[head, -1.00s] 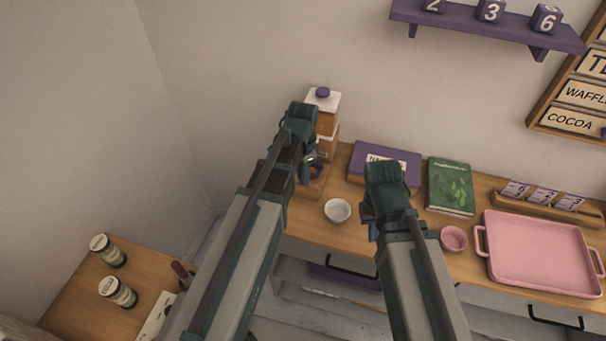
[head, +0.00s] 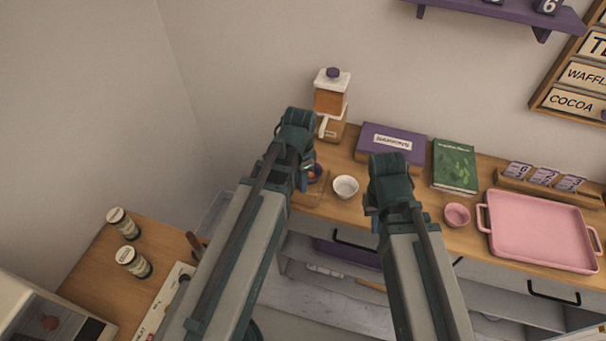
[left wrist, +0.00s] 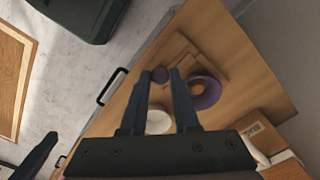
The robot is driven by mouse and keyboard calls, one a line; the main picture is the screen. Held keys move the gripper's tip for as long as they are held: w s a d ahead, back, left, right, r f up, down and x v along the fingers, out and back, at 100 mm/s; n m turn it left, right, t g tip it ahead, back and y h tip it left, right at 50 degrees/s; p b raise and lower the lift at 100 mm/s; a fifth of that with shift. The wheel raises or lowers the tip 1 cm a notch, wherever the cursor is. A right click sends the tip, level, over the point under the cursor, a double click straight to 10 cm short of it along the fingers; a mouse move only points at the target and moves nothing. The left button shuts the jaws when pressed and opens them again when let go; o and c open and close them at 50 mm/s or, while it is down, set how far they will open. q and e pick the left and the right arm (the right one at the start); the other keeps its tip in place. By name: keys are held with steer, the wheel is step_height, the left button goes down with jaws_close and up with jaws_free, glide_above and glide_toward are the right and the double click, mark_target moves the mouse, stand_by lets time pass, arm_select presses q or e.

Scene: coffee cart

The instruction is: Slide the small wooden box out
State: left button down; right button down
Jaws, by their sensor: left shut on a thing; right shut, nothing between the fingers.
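The small wooden box (head: 309,198) is at the left end of the counter, partly hidden by my left arm in the head view. In the left wrist view its pale wooden top (left wrist: 178,58) lies just past my fingertips. A purple cup with something orange in it (left wrist: 207,93) is at the box. My right gripper (head: 374,208) is shut and empty, over the counter's front edge, right of the white bowl (head: 345,187).
A grinder-like jar (head: 332,97) stands behind the box. A purple box (head: 391,143), green book (head: 454,166), pink cup (head: 457,215) and pink tray (head: 541,232) fill the counter to the right. Two jars (head: 123,223) stand on the side table. A drawer handle (head: 356,242) sticks out below.

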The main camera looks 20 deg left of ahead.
arm_select(q)
steer(key=shift+s, duration=0.25)
steer(key=c, duration=0.7)
jaws_free()
steer(key=shift+o, duration=0.2)
step_height(320, 180, up, 14)
steer(key=p, duration=1.3)
steer(key=shift+p, duration=0.4)
steer(key=shift+f, duration=0.2)
steer(key=s+d+f+n+y+b, duration=0.1)
steer(key=s+d+f+n+b, duration=0.4)
steer(key=s+d+f+b, duration=0.3)
step_height(320, 180, down, 3)
steer(key=d+b, duration=0.2)
steer(key=b, duration=0.1)
steer(key=shift+d+n, duration=0.3)
